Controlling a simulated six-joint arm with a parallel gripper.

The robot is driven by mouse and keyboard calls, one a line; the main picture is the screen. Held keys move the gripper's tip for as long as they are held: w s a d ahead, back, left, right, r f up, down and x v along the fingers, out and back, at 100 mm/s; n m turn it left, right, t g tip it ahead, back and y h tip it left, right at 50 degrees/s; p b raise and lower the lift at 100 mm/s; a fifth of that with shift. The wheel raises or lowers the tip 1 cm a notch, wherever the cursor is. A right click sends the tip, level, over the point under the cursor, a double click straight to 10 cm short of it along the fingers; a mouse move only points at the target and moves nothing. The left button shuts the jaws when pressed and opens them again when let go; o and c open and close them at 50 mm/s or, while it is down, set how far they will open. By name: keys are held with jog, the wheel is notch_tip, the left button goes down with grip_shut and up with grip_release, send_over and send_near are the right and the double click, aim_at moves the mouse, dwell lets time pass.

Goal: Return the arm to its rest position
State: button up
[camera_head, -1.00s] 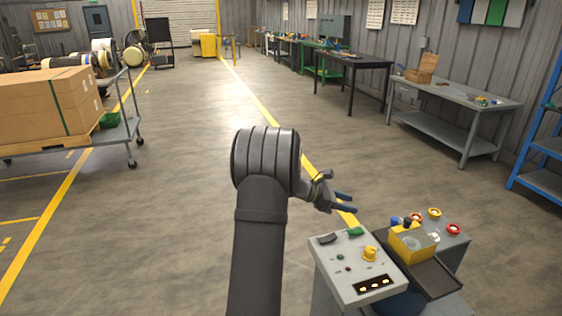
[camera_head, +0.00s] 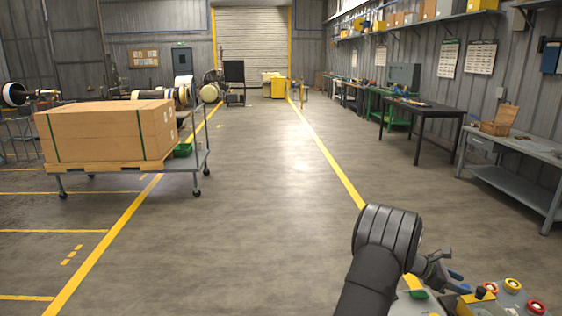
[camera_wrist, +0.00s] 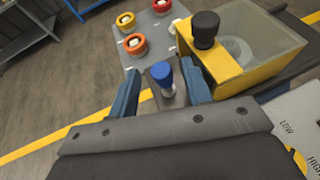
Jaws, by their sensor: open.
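My gripper (camera_head: 458,281) is at the lower right of the head view, at the end of my dark arm, beside the control console. In the wrist view its two blue fingers (camera_wrist: 160,92) are apart, with nothing held. A blue-topped knob (camera_wrist: 162,74) shows between the fingers in that view. I cannot tell how far beyond the fingertips it is.
The console carries a yellow box (camera_wrist: 245,55) with a clear top, a black knob (camera_wrist: 205,28) and several ringed buttons (camera_wrist: 133,43). A trolley (camera_head: 196,160) with a large carton (camera_head: 105,132) stands left. A grey bench (camera_head: 515,180) stands right. The middle floor is clear.

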jog(key=shift+f, duration=0.2)
jog(key=shift+w+a+r, duration=0.1)
jog(key=shift+a+r, duration=0.25)
jog(key=shift+r, duration=0.05)
jog(key=v, duration=1.6)
jog(key=x, duration=1.7)
jog(key=shift+d+f, duration=0.15)
jog(key=shift+f, duration=1)
jog(key=f+v, duration=0.1)
jog(key=v, duration=1.7)
jog(key=s+d+r+m+t+y, duration=0.1)
jog(key=s+d+r+m+y, duration=0.3)
jog(key=m, duration=0.8)
jog(key=s+d+r+m+t+y, duration=0.1)
jog(key=s+d+r+m+y, duration=0.2)
jog(key=m, duration=0.9)
jog(key=s+d+y, duration=0.2)
jog(key=s, duration=0.2)
jog(key=shift+s+r+m+t+y, duration=0.3)
jog(key=shift+r+y, duration=0.05)
jog(key=shift+y, duration=0.05)
